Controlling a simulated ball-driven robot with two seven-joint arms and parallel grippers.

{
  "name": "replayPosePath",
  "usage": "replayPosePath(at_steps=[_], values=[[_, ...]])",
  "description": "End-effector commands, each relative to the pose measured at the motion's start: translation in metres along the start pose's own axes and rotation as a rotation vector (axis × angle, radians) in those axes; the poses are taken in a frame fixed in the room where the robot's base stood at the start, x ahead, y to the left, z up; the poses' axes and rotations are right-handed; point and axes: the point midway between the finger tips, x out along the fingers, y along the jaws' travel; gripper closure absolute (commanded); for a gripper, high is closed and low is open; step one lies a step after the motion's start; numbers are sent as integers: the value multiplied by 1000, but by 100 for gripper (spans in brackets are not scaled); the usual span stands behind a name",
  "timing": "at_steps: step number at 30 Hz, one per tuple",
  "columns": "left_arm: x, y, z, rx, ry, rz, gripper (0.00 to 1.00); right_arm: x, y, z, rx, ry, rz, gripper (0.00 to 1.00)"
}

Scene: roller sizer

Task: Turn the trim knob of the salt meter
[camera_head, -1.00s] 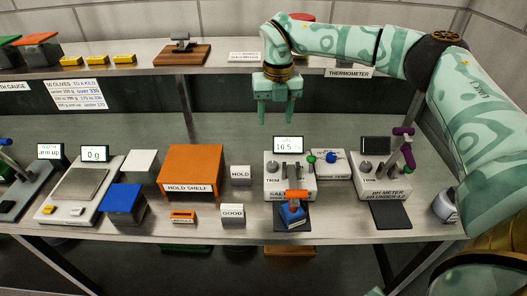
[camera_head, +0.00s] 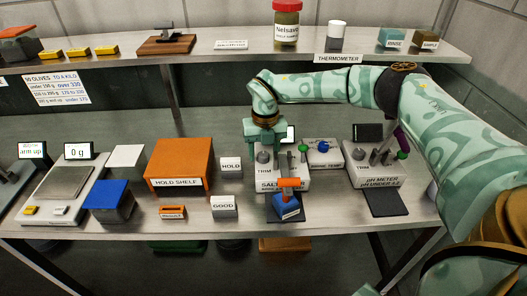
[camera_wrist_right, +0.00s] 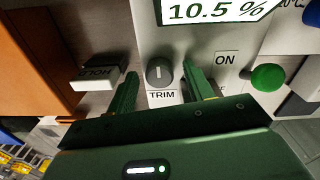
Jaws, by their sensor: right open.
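The salt meter (camera_head: 296,180) stands on the bench, partly hidden behind my right gripper (camera_head: 265,158) in the head view. Its grey trim knob (camera_wrist_right: 160,73) shows in the right wrist view above the TRIM label, with its pale mark pointing roughly up. My right gripper is open, one finger on each side of the knob. I cannot tell whether either finger touches it. The meter's display (camera_wrist_right: 222,10) reads 10.5 %. My left gripper is not in view.
A green button (camera_wrist_right: 267,77) beside an ON label is right of the knob. The HOLD block (camera_head: 231,166) and orange hold shelf (camera_head: 180,160) stand left of the meter. An orange-handled blue item (camera_head: 287,205) is in front; the pH meter (camera_head: 375,172) is to the right.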

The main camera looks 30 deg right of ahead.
Motion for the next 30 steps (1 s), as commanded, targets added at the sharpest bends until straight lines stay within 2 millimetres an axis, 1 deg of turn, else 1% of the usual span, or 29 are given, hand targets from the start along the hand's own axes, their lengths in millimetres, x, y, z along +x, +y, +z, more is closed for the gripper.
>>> replayPosePath(at_steps=[3, 4, 5, 6, 8, 9, 12, 14, 18, 22, 26, 30], values=[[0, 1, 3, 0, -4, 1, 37, 0, 0, 0, 0, 0, 0, 48], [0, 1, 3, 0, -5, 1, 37, 0, 0, 0, 0, 0, 0, 51], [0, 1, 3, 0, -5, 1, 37, 0, 0, 0, 0, 0, 0, 59], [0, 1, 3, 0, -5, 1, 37, 0, 0, 0, -1, 0, 0, 70], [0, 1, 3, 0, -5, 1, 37, 0, 0, 0, -1, 0, 0, 87], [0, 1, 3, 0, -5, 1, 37, 0, 0, 0, 0, 0, 0, 93], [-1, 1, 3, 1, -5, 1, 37, -1, 0, 0, -3, 0, 0, 93], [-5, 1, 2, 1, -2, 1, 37, -3, 0, 0, -22, 0, 0, 93], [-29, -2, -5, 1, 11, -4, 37, -9, 0, -1, -170, 5, 0, 93], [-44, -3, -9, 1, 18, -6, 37, -7, 1, 0, -340, 9, 0, 92], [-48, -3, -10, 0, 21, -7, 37, -4, 1, 0, -448, 11, 2, 92], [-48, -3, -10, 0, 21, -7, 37, -2, 1, 1, -475, 12, 2, 93]])
